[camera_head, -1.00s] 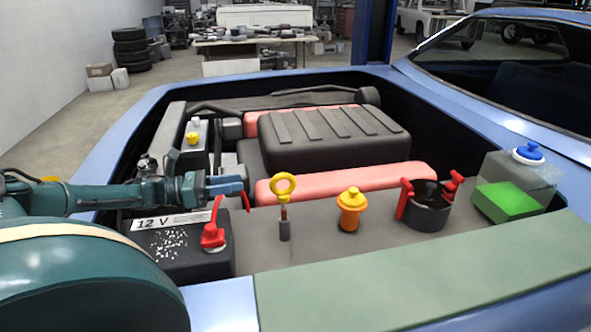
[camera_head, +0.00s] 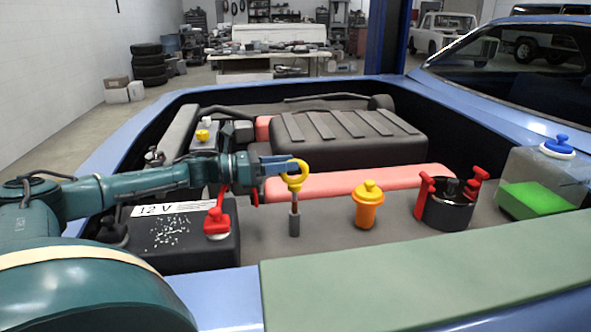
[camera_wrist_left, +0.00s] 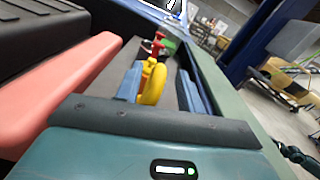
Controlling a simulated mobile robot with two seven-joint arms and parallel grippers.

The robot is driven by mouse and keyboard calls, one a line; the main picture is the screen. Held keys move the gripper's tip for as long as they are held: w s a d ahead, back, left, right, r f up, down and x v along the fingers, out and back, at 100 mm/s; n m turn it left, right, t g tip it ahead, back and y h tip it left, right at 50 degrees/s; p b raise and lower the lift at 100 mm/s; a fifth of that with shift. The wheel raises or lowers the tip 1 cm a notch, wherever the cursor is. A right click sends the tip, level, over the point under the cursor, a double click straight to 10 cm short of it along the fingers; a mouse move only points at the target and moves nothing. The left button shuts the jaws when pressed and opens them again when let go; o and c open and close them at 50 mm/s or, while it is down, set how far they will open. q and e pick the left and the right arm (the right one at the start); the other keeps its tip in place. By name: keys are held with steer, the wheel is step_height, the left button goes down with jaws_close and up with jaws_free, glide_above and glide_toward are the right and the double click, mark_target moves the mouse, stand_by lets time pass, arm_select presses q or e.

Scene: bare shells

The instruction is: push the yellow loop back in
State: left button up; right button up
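The yellow loop (camera_head: 294,180) tops a thin stick that stands upright in a grey tube (camera_head: 294,224). A short length of stick shows between loop and tube, so the loop stands above the tube's mouth. My left gripper (camera_head: 279,164) reaches in from the left at the loop's height, its blue fingertips at the loop. In the left wrist view the loop (camera_wrist_left: 153,82) sits between the two spread fingers, close to the left one, with a gap to the right one. Whether it touches a finger I cannot tell. My right gripper is out of view.
The battery (camera_head: 170,243) with a red terminal (camera_head: 217,222) lies below my left arm. To the loop's right stand an orange cap (camera_head: 367,207), a black pot (camera_head: 448,212) with red handles and a tank (camera_head: 545,180) with green liquid. A red cover (camera_head: 400,178) lies behind.

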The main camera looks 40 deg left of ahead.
arm_select(q)
steer(key=shift+w+d+r, duration=0.1)
steer(key=shift+w+d, duration=0.15)
steer(key=shift+w, duration=0.1)
steer(key=shift+p+x, duration=0.3)
steer(key=shift+x, duration=0.7)
jaws_close()
steer(key=shift+f, duration=0.25)
